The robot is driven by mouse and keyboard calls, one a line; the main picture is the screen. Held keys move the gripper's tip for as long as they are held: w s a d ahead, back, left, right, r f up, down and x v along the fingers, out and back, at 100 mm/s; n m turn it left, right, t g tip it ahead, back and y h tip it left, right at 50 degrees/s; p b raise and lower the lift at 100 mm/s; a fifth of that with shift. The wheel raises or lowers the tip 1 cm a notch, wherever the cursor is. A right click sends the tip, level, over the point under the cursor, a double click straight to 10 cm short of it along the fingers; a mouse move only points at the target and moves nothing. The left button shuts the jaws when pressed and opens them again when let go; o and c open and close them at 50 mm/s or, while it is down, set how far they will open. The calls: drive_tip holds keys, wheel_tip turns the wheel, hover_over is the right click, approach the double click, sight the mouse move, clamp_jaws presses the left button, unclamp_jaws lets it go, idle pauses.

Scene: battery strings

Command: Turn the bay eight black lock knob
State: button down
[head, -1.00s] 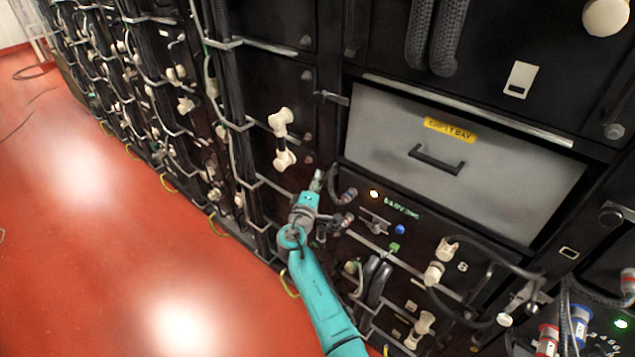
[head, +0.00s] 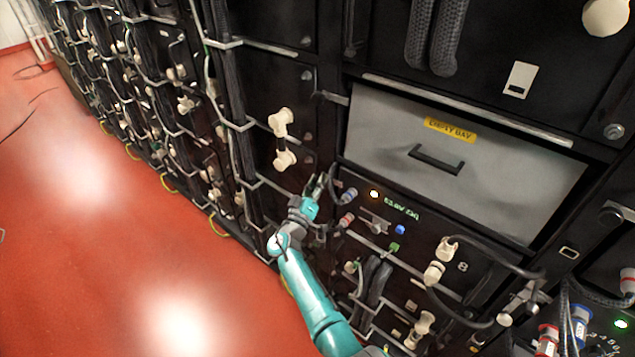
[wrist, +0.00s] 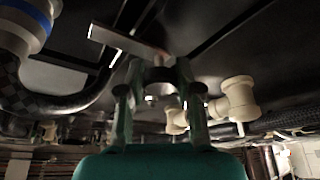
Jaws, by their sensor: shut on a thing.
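My gripper (head: 318,185) is at this panel's upper left corner. In the wrist view my gripper's two fingers (wrist: 152,95) stand either side of a dark knob-like part (wrist: 153,74) and are shut on it. It looks like the black lock knob, partly hidden by the fingers. In the head view my gripper hides the knob.
A cable with a blue-banded connector (head: 348,195) runs close to the right of my gripper. Cream connectors (head: 283,140) are above left on the neighbouring rack; they also show in the wrist view (wrist: 236,100).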

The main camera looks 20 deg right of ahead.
drive_tip(key=shift+d+f+m+h, duration=0.2)
drive_tip(key=shift+m+h, duration=0.2)
drive_tip(key=shift+m, duration=0.2)
drive_tip(key=c, duration=0.8)
unclamp_jaws()
drive_tip(key=shift+o, duration=0.2)
drive_tip(key=shift+a+r, duration=0.1)
drive_tip(key=v, duration=1.2)
drive_tip(key=shift+r, duration=0.15)
